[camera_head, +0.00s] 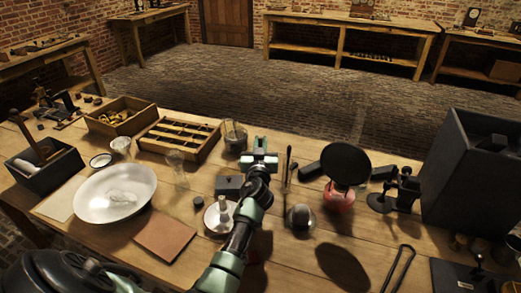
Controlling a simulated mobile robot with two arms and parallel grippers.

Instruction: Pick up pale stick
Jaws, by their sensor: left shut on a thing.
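My left gripper (260,158) is over the middle of the wooden table (300,262), above and beside a small dark box (229,186). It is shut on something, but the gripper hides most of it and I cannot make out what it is. I cannot clearly pick out a pale stick. A thin dark upright rod (287,166) stands just right of the gripper. A wooden tray (208,150) with several slim rods lies to the left. My right gripper is not in view.
A round black disc (347,164) on a reddish base stands to the right. A large dark box (465,170) blocks the far right. The front middle of the table has free room.

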